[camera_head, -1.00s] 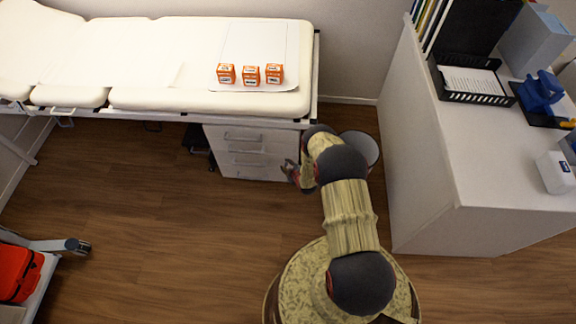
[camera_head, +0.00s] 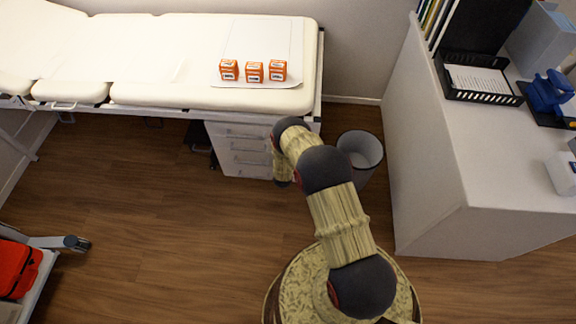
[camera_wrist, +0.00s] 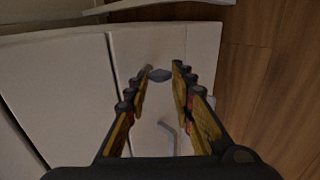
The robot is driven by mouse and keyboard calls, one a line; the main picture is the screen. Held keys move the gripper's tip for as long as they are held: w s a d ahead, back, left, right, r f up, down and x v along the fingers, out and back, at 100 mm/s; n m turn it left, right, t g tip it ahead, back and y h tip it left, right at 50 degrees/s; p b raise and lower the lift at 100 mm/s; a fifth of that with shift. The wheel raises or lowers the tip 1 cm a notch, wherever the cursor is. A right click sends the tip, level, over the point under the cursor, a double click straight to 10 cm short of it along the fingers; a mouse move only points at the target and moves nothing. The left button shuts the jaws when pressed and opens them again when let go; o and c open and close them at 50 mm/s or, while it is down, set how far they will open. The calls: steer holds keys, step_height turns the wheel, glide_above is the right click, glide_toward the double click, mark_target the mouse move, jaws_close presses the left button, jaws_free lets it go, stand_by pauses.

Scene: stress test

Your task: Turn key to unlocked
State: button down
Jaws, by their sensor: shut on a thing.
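A white drawer cabinet (camera_head: 240,150) with several drawers stands under the right end of the exam bed. In the wrist view its pale front (camera_wrist: 70,85) fills the left and middle. A small dark grey key (camera_wrist: 160,75) is at the front, between my fingertips. My gripper (camera_wrist: 160,72) is shut on the key, with its fingers on either side of it. The fingertips partly hide the key and its lock, so I cannot tell the key's turn. A grey drawer handle (camera_wrist: 168,132) lies between the fingers, nearer the palm. In the head view my arm hides the gripper.
A grey waste bin (camera_head: 361,158) stands right of the cabinet, close to my arm. A white counter (camera_head: 500,165) is at the right. The cream exam bed (camera_head: 150,60) bears several orange boxes (camera_head: 254,72).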

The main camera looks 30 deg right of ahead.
stand_by(0.4)
steer(key=c, duration=1.8)
jaws_free()
steer(key=shift+a, duration=0.1)
steer(key=v, duration=1.2)
steer(key=shift+f, duration=0.1)
